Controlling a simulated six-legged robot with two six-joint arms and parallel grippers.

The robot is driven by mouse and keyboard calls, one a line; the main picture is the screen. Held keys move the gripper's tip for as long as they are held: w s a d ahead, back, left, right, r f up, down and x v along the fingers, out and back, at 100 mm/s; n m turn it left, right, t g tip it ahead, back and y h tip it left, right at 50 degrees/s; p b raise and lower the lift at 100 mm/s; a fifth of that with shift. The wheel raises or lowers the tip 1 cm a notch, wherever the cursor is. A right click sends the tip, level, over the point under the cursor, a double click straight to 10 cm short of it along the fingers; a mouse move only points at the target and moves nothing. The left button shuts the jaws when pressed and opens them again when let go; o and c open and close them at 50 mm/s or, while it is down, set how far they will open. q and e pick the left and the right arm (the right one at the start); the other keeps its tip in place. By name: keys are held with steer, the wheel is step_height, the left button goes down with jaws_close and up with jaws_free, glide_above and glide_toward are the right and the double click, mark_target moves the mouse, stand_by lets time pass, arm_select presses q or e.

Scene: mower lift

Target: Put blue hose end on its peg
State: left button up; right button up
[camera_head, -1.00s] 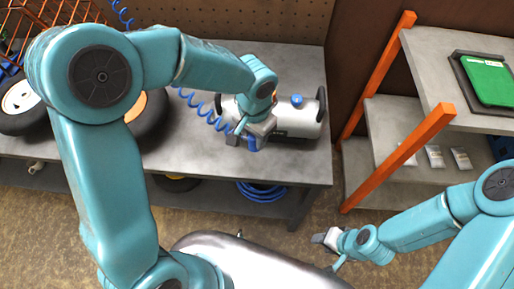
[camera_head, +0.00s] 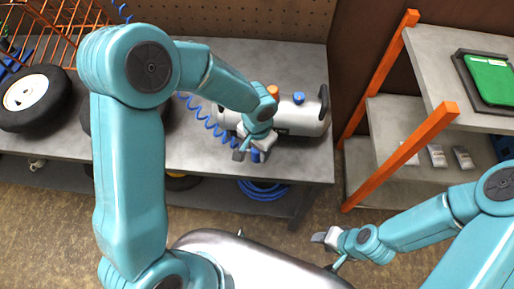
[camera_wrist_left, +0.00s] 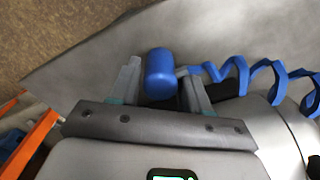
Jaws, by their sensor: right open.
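The blue hose end (camera_wrist_left: 160,73) is a short blue cylinder between the fingers of my left gripper (camera_wrist_left: 160,88) in the left wrist view. The gripper looks shut on it. In the head view my left gripper (camera_head: 252,150) is in front of the silver tank, over the bench's front part, with the blue hose end (camera_head: 258,155) showing at its fingertips. The coiled blue hose (camera_head: 205,118) runs left from there; it also shows in the wrist view (camera_wrist_left: 240,72). My right gripper (camera_head: 325,238) is open and empty at lower right. I cannot make out the peg.
The silver tank (camera_head: 308,117) with a blue cap (camera_head: 298,98) and an orange knob (camera_head: 272,92) lies on the grey bench (camera_head: 205,155). A wheel (camera_head: 32,98) is at left. A shelf with orange posts (camera_head: 378,80) stands at right. Pegboard backs the bench.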

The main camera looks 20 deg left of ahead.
arm_select(q)
steer(key=shift+o, duration=0.5)
steer(key=shift+r, duration=0.15)
